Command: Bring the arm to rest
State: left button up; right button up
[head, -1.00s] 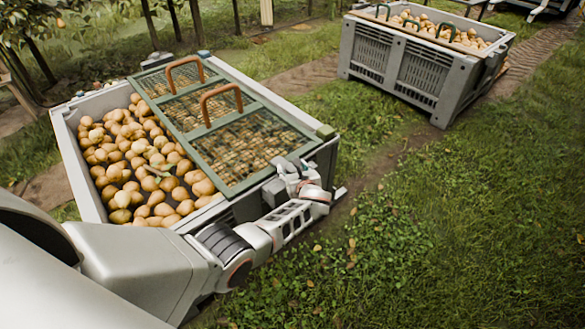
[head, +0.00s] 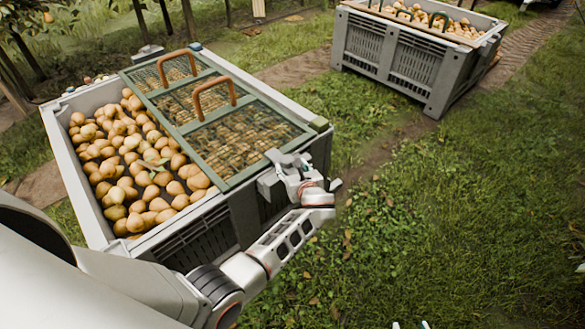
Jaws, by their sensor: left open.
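My left arm comes in from the lower left, and its gripper (head: 272,170) is open. It is at the near right corner of the grey pear bin, beside the end of the green mesh lid (head: 170,130); whether it touches the bin or lid I cannot tell. The lid has two brown handles (head: 215,97) and covers the right part of the bin (head: 112,226). Pears (head: 130,160) fill the open left part. Two small pale tips at the bottom edge seem to be my right gripper (head: 411,325); the rest of it is out of frame.
Trees (head: 187,18) line the top left.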

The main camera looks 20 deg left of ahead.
pick_arm(q)
jog(key=shift+s+d+r, duration=0.15)
jog(key=shift+s, duration=0.05)
jog(key=shift+s, duration=0.1)
dwell(0.4)
jog(key=s+a+f+n+g, duration=0.1)
jog(key=s+a+n, duration=0.3)
jog(key=s, duration=0.3)
jog(key=s+a+f+n+g, duration=0.1)
jog(key=s+a+n, duration=0.35)
jog(key=s, duration=0.25)
jog(key=s+a+n+g, duration=0.2)
jog(key=s+a+n, duration=0.1)
jog(key=s+n, duration=0.3)
jog(key=s+a+r+n+h, duration=0.1)
jog(key=s+r+n+h, duration=0.2)
jog(key=s, duration=0.5)
jog(key=s+r+n, duration=0.4)
jog(key=s+r, duration=0.1)
jog(key=s, duration=0.3)
jog(key=w+d+f+n+t+h, duration=0.1)
jog(key=d+f+n+t+h, duration=0.2)
jog(key=d+f+h, duration=0.4)
jog(key=d+f, duration=0.6)
jog(key=d, duration=0.3)
jog(key=shift+f+t+h, duration=0.25)
jog(key=shift+t+h, duration=0.05)
jog(key=shift+t, duration=0.1)
